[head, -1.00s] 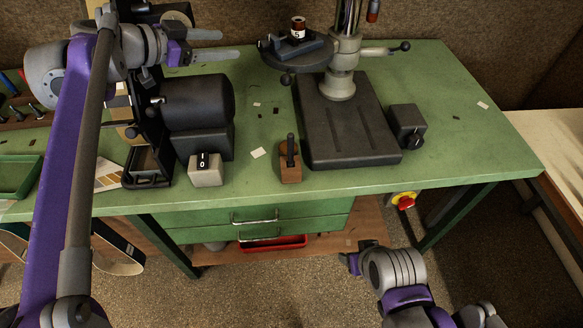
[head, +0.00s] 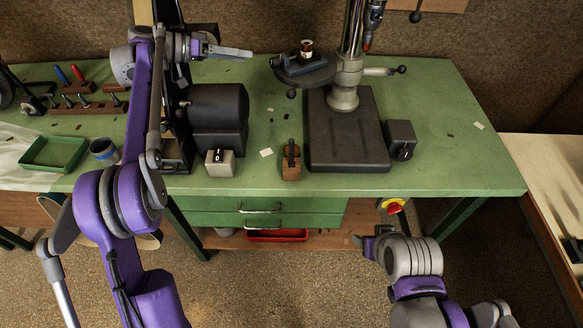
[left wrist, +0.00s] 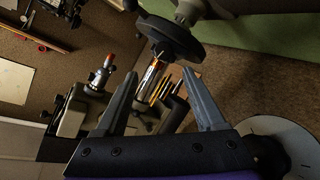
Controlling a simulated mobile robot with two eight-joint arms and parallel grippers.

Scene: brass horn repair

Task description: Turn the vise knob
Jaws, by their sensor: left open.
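A small dark vise (head: 305,70) sits at the drill press, left of its column, with a small jar (head: 306,47) on top. A dark knob (head: 274,62) seems to be at its left end; it is small and hard to make out. My left gripper (head: 238,52) is open and empty, a short gap left of the vise, fingers pointing right. In the left wrist view its two grey fingers (left wrist: 160,100) are spread, with a dark round part (left wrist: 170,38) beyond them. My right gripper (head: 367,243) is low in front of the bench, far from the vise; its jaws are unclear.
The drill press base (head: 345,150) stands on the green bench (head: 450,150). A black machine (head: 217,105) stands below my left gripper. A small switch box (head: 220,163), a wooden block (head: 290,165) and a dark box (head: 400,140) are near the front. The right bench end is mostly clear.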

